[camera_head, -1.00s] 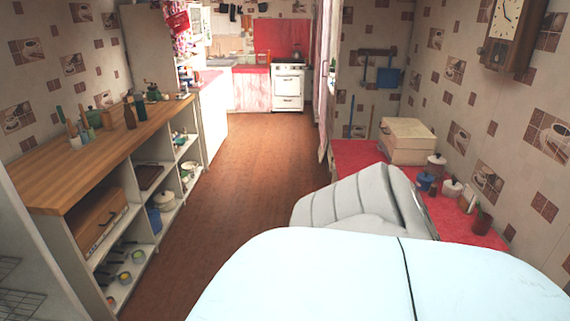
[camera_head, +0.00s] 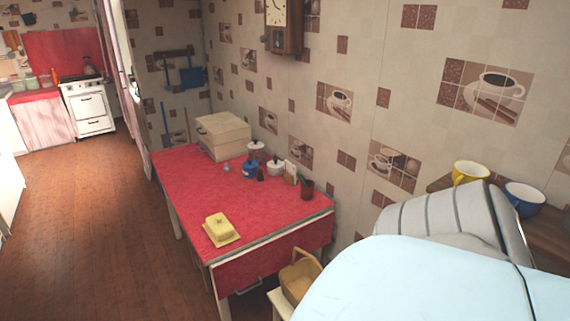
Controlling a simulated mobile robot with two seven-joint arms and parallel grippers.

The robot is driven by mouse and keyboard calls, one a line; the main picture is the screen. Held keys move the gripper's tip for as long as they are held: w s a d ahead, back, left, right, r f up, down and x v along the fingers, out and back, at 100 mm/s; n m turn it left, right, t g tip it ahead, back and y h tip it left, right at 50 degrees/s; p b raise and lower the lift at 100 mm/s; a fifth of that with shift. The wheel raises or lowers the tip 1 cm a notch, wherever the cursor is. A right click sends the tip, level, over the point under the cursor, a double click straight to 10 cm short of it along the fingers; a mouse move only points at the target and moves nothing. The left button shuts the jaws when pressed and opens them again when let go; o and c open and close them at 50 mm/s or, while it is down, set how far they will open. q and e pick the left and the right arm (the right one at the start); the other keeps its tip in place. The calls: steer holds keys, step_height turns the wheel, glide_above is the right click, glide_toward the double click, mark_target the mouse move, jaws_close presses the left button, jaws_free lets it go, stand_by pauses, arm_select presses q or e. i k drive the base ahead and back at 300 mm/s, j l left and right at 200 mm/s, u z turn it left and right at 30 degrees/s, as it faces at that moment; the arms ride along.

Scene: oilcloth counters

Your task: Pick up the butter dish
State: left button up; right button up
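The yellow butter dish (camera_head: 219,228) sits on the red-topped table (camera_head: 185,185), close to the table's near left edge. It has a lidded block shape on a flat base. Nothing touches it and its top is clear. Neither of my grippers is in view. A grey and pale blue part of my own body fills the lower right corner, apart from the dish.
A cream box (camera_head: 223,136) stands at the table's far end. A blue pot (camera_head: 250,168), white canisters and a dark red cup (camera_head: 307,188) line the wall side. A basket (camera_head: 299,278) stands below the near end. Open floor (camera_head: 90,220) lies left.

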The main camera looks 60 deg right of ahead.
mark_target(221, 230)
steer(key=z, duration=1.5)
steer(key=i+u, duration=0.1)
steer(key=i+j, duration=0.05)
steer(key=i, duration=0.05)
